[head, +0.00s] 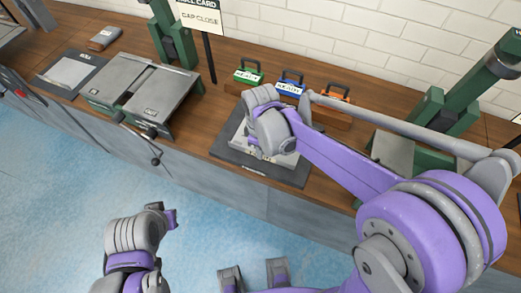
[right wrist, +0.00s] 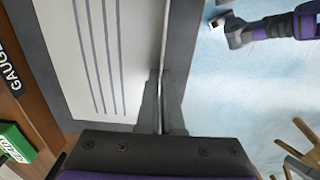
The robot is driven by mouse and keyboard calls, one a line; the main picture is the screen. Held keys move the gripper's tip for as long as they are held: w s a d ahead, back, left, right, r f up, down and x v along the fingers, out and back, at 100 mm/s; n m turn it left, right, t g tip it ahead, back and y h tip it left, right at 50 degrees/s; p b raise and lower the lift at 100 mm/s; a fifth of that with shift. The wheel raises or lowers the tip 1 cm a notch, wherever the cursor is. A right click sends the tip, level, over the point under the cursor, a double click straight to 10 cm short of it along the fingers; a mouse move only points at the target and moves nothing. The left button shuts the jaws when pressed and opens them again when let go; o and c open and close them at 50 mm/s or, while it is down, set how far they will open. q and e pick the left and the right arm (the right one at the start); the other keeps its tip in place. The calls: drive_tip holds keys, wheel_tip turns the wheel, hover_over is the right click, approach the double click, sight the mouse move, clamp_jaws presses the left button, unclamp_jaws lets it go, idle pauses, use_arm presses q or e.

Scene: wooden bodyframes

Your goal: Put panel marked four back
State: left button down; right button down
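A light grey panel (head: 286,158) is at the dark mat on the workbench, partly hidden by my right arm. Marking on it is too small to read. My right gripper (right wrist: 160,112) points down at it; in the right wrist view the fingers are close together around a thin, light upright edge, seemingly the panel's. A pale plate with several dark grooves (right wrist: 95,50) lies left of the fingers. In the head view the right fingertips are hidden by the wrist. My left gripper (head: 170,217) is over the blue floor, away from the bench; its fingers are unclear.
Green (head: 248,77), blue (head: 290,84) and orange (head: 333,95) handled boxes stand behind the mat. A grey metal fixture (head: 140,90) is to the left, with a sign (head: 203,16) behind it. A green stand (head: 440,115) is to the right. The floor in front is clear.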

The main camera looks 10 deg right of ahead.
drive_tip(key=shift+f, duration=0.1)
drive_tip(key=c, duration=1.5)
unclamp_jaws()
drive_tip(key=o, duration=0.4)
